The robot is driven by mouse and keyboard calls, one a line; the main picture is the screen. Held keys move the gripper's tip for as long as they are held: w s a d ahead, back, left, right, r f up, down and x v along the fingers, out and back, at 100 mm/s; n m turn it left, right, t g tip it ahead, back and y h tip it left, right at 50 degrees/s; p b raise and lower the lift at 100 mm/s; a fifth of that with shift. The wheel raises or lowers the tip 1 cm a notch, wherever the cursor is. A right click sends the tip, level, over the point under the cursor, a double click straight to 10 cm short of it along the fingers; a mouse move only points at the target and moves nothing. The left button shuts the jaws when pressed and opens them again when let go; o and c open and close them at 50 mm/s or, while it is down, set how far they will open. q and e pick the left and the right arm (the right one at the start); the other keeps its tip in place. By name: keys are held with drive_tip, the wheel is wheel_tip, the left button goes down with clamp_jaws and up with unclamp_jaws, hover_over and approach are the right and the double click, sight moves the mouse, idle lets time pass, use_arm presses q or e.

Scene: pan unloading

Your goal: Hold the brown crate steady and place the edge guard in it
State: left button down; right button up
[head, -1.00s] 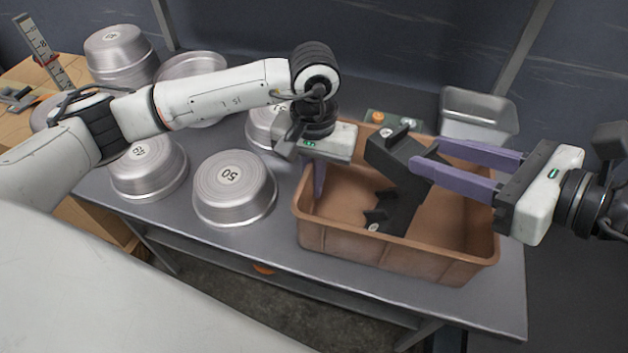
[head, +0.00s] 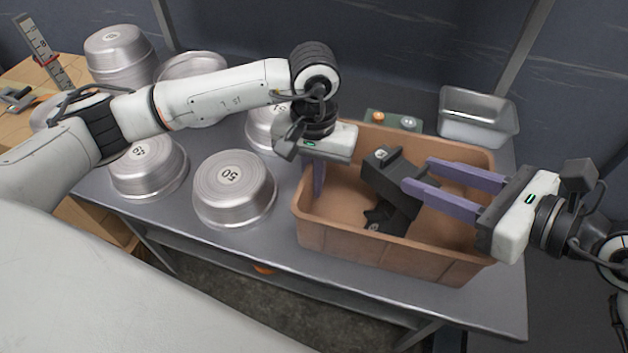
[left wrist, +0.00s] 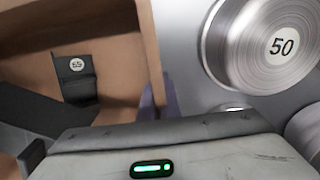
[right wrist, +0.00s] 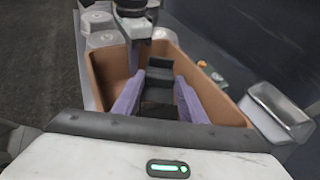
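The brown crate (head: 400,258) stands upright on the metal table. My left gripper (head: 318,185) is shut on its left wall; its purple fingers lie on both sides of that wall in the left wrist view (left wrist: 160,98). The edge guard (head: 392,182), a dark angled piece with pale round labels, is tilted inside the crate, its lower part near the crate floor. My right gripper (head: 416,173) reaches in from the right, fingers on both sides of the guard, and appears shut on it. The guard sits between the fingertips in the right wrist view (right wrist: 158,82). Whether its underside touches the floor is hidden.
Several round metal pans, such as the one marked 50 (head: 235,188), stand left of the crate. A rectangular metal pan (head: 479,115) is behind it at the right. A small box with an orange button (head: 378,117) is behind the crate.

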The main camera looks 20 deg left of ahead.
drive_tip(key=o, duration=0.4)
drive_tip(key=shift+o, duration=0.2)
drive_tip(key=shift+d, duration=0.1)
drive_tip(key=v, duration=1.2)
use_arm(q)
drive_tip(key=c, duration=1.9)
unclamp_jaws()
